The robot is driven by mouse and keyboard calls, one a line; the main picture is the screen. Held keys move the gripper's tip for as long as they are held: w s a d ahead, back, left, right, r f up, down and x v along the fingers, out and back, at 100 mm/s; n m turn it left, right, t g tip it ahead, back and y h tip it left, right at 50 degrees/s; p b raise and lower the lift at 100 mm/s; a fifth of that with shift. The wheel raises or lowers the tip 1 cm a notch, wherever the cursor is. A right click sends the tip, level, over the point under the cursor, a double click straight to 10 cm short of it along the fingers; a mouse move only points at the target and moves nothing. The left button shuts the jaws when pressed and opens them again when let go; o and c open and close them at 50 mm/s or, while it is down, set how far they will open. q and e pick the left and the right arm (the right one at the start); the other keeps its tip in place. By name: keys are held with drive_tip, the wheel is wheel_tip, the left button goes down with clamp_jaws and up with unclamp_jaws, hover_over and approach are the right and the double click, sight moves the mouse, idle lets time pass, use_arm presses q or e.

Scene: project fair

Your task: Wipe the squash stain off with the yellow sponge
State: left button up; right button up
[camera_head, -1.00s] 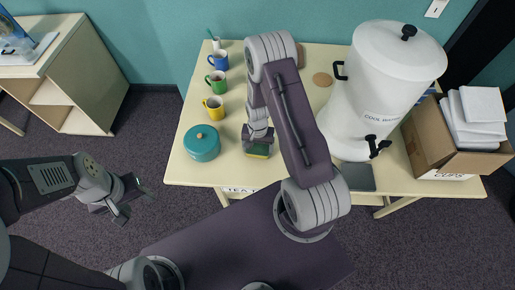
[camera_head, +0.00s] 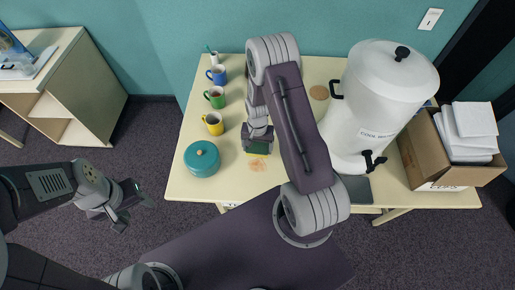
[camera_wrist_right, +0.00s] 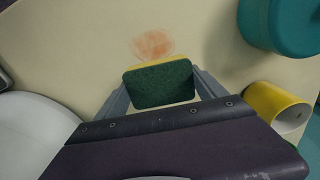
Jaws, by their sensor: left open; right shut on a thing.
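The squash stain (camera_head: 258,164) is a faint orange-brown patch on the cream table (camera_head: 230,193). It also shows in the right wrist view (camera_wrist_right: 153,44). My right gripper (camera_head: 257,141) is shut on the yellow sponge (camera_head: 257,148), which has a dark green side. In the right wrist view the sponge (camera_wrist_right: 160,84) sits between the fingers, green side towards the camera, with a thin yellow edge beside the stain. I cannot tell whether the sponge touches the table. My left gripper (camera_head: 128,205) is open and empty, off the table's left side.
A teal lidded pot (camera_head: 201,159) stands left of the stain. Yellow (camera_head: 212,124), green (camera_head: 215,97) and blue (camera_head: 216,74) mugs line the left edge. A big white cooler (camera_head: 376,105) and a cardboard box (camera_head: 425,160) fill the right. A brown disc (camera_head: 318,92) lies behind.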

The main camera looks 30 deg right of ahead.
drive_tip(key=shift+w+d+r+p, duration=0.1)
drive_tip(key=shift+w+r+p, duration=0.1)
drive_tip(key=shift+r+p, duration=0.85)
drive_tip(key=shift+s+r, duration=0.1)
drive_tip(key=shift+r, duration=0.25)
drive_tip(key=shift+f, duration=0.1)
